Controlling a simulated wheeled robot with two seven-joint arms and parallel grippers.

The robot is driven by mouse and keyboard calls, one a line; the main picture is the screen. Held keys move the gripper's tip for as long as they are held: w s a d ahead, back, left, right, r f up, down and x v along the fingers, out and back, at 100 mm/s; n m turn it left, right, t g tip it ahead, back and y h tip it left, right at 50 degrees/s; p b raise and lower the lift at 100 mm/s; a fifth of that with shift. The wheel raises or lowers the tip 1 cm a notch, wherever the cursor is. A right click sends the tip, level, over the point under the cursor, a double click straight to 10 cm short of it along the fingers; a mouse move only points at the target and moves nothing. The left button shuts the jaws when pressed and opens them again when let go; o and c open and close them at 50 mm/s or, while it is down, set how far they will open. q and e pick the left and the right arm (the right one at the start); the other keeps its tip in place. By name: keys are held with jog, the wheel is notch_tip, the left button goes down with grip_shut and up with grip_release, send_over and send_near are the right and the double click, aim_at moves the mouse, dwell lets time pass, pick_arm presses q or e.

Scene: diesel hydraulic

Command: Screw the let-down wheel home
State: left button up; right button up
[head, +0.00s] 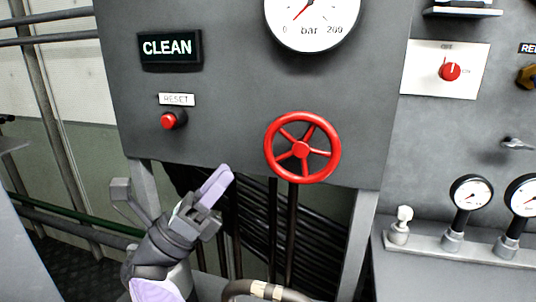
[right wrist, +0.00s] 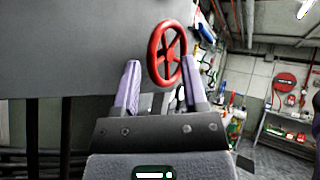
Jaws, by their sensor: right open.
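The red let-down wheel (head: 301,149), a five-spoked handwheel, sits at the lower edge of the grey panel in the head view. In the right wrist view the right gripper (right wrist: 160,64) is open and empty. The wheel's stem and seat are hidden. My left gripper is not in view.
The grey panel (head: 230,100) carries a red reset button (head: 173,120), a lit CLEAN sign (head: 170,48) and a bar gauge (head: 309,20). Dark pipes run below the wheel. Small gauges (head: 470,192) stand on a ledge at right. A hose (head: 262,290) crosses the bottom.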

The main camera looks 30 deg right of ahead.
aim_at(270, 157)
jog(key=d, duration=0.2)
jog(key=d+r+p, duration=0.1)
jog(key=d, duration=0.2)
jog(key=d+r, duration=0.1)
jog(key=d, duration=0.2)
jog(key=shift+s+d, duration=0.25)
jog(key=shift+s, duration=0.05)
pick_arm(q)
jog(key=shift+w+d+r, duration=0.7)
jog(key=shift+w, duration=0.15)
pick_arm(e)
jog(key=c, duration=0.7)
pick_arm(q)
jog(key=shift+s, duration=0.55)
pick_arm(e)
grip_shut()
